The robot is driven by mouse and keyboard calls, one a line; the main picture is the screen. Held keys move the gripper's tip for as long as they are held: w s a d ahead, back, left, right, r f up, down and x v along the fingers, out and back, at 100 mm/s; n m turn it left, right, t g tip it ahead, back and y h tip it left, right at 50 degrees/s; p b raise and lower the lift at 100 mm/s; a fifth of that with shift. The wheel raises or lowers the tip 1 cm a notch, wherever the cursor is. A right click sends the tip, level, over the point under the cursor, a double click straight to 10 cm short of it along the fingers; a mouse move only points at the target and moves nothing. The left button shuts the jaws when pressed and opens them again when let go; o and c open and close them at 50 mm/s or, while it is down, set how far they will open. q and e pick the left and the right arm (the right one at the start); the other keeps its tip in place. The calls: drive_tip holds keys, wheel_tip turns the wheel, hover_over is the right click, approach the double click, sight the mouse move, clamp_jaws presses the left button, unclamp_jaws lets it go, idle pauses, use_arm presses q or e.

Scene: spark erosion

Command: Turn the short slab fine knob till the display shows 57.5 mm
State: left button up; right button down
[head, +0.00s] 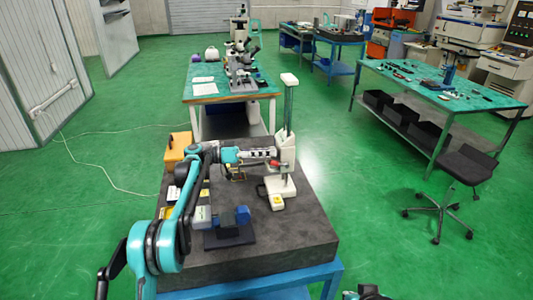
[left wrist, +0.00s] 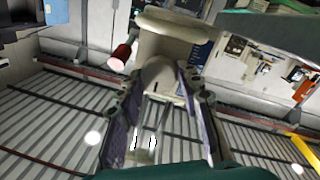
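A pale measuring stand (head: 287,150) with a tall upright column stands at the back right of the dark granite slab (head: 285,235). A red knob (head: 275,163) shows on its side; it also shows in the left wrist view (left wrist: 121,56), left of the fingers. My left gripper (head: 274,154) is up against the stand. In the left wrist view its two fingers (left wrist: 158,88) are apart, with a rounded beige part of the stand (left wrist: 158,75) ahead between their tips. I cannot tell whether they touch it. I cannot make out a display reading or identify the short fine knob for sure.
A blue part on a dark block (head: 230,230) lies at the slab's front. A small pale box (head: 276,202) sits at the stand's foot. An orange box (head: 178,150) is at the back left. The slab's right front is clear. A stool (head: 465,170) stands right.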

use_arm(q)
drive_tip(key=shift+n, duration=0.3)
drive_tip(key=n+p, duration=0.1)
drive_tip(key=n, duration=0.1)
drive_tip(key=shift+n, duration=0.3)
drive_tip(key=n, duration=0.3)
drive_tip(key=shift+f+n+h+p, duration=0.1)
drive_tip(key=shift+n+h+p, duration=0.25)
drive_tip(key=shift+n+h, duration=0.05)
drive_tip(key=n+t, duration=0.1)
drive_tip(key=n, duration=0.3)
drive_tip(key=shift+n, duration=0.4)
drive_tip(key=shift+s+f+n+t, duration=0.1)
drive_tip(key=shift+n+t, duration=0.3)
drive_tip(key=shift+n, duration=1.7)
drive_tip(key=o, duration=1.2)
drive_tip(key=shift+c, duration=0.2)
